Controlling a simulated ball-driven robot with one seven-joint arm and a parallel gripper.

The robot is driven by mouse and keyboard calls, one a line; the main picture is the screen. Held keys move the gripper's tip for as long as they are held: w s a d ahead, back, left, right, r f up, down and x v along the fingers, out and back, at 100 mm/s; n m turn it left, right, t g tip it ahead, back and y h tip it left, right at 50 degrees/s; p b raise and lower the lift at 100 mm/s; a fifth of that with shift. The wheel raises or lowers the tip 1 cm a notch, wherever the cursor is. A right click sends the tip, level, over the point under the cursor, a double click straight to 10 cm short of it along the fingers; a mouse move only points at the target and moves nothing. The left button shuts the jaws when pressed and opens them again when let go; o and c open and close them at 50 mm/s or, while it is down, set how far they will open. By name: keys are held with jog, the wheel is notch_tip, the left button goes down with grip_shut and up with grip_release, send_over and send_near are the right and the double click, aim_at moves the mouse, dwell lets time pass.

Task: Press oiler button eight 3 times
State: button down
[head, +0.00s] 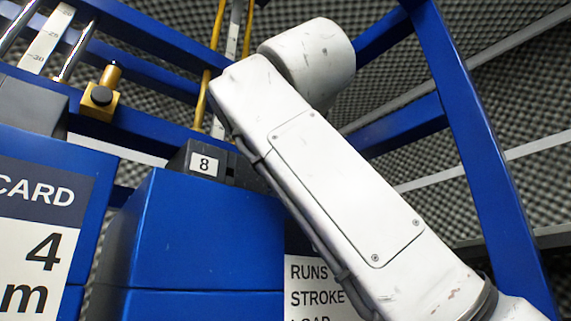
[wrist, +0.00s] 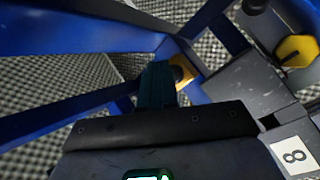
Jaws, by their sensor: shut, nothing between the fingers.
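The number 8 label (head: 205,164) is on a dark grey block atop a blue cabinet in the head view. It also shows at the lower right of the wrist view (wrist: 294,155). A brass fitting with a dark round button (wrist: 180,73) is just beyond and right of my gripper's fingertips (wrist: 158,72) in the wrist view. The fingers are shut and empty and partly cover the fitting. I cannot tell whether they touch the button. In the head view my arm hides my gripper and this fitting.
Another brass fitting with a black button (head: 102,95) sits on the blue rail at left in the head view. A yellow part (wrist: 297,50) is at the right of the wrist view. Blue frame bars (head: 475,150) and blue cabinets (head: 200,240) crowd my arm.

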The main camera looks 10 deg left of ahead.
jog(key=shift+w+a, duration=0.3)
jog(key=shift+a, duration=0.05)
dwell(0.7)
dwell(0.4)
jog(key=shift+s+d+b, duration=0.45)
jog(key=shift+s+d, duration=0.1)
jog(key=shift+d, duration=0.1)
jog(key=shift+s+d+b, duration=0.65)
jog(key=shift+s+d, duration=0.1)
jog(key=shift+d, duration=0.25)
jog(key=shift+s+d+b, duration=0.6)
jog(key=shift+s+d, duration=0.15)
jog(key=shift+d, duration=0.25)
jog(key=shift+s+f, duration=0.1)
